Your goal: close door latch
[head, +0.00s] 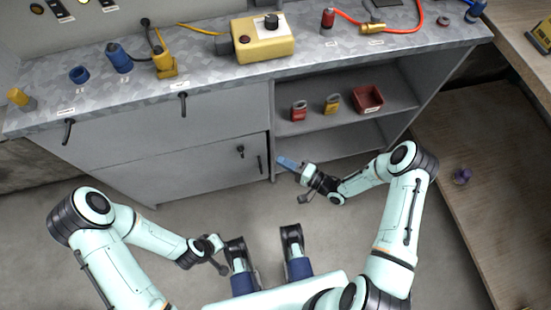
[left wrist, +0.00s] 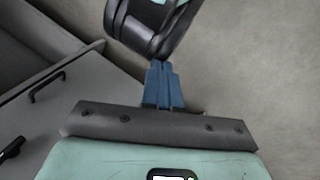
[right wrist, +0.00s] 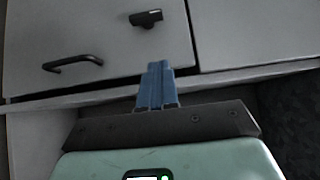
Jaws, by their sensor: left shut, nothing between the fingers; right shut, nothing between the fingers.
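The grey lower cabinet door (head: 190,168) looks about flush in the head view, with a dark line at its right edge. Its small black latch (head: 240,151) sits near that edge, left of a black bar handle (head: 259,164). The right wrist view shows the latch (right wrist: 146,17) and the handle (right wrist: 73,63) ahead of my fingers. My right gripper (head: 287,163) is shut and empty, right of the door edge, apart from the latch. It also shows in the right wrist view (right wrist: 157,85). My left gripper (left wrist: 163,85) is shut and empty, low and away from the door.
The open shelf (head: 345,105) right of the door holds a red bin (head: 368,98) and red and yellow items. The countertop (head: 200,75) carries a yellow box (head: 263,40) and several fittings. A wooden table (head: 470,150) stands at right. The floor before the cabinet is clear.

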